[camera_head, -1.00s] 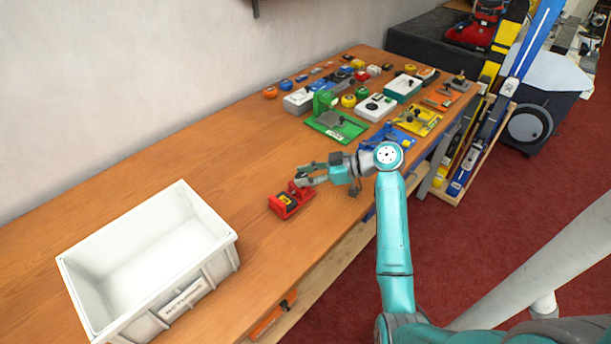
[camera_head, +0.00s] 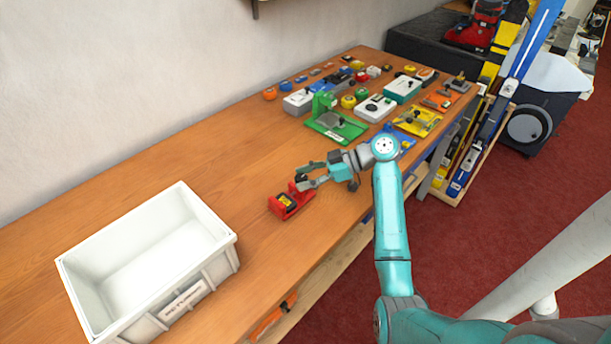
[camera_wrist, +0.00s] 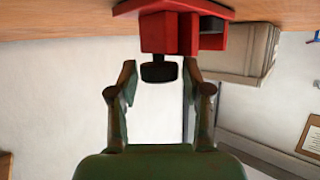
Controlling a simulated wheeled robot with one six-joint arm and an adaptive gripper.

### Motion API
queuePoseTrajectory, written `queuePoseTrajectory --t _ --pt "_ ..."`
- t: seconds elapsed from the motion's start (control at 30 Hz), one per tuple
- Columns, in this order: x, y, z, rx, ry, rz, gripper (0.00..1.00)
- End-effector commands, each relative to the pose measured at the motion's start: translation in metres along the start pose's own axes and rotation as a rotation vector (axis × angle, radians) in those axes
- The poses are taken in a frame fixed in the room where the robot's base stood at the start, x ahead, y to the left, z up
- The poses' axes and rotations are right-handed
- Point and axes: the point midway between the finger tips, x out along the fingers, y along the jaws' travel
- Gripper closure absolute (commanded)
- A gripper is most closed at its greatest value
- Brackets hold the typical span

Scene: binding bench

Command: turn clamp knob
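The red clamp (camera_head: 283,208) stands on the wooden bench, between the white bin and my arm. In the wrist view the red clamp (camera_wrist: 170,32) is at the top, with its black knob (camera_wrist: 159,72) pointing toward my gripper. My gripper (camera_wrist: 159,76) is open, one fingertip on each side of the knob. A narrow gap shows between the knob and each finger. In the head view my gripper (camera_head: 303,178) is at the clamp's far right side, and its fingers hide part of the clamp.
A white bin (camera_head: 205,262) stands to the left on the bench (camera_head: 150,185). A green device (camera_head: 345,128), a yellow one (camera_head: 418,120) and several other tools and small parts fill the far end. The bench around the clamp is clear. A wall runs behind.

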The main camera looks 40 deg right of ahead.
Motion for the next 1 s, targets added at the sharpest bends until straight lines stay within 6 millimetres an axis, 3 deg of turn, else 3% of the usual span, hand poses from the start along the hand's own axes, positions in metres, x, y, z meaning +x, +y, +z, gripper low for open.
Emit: queuePoseTrajectory --t 0.33,0.47,1.0 --pt "-0.002 0.001 -0.002 -0.004 0.002 0.003 0.36" --pt "-0.011 0.001 -0.002 -0.004 0.002 0.005 0.36" --pt "-0.105 0.001 -0.002 -0.003 0.002 0.004 0.36"
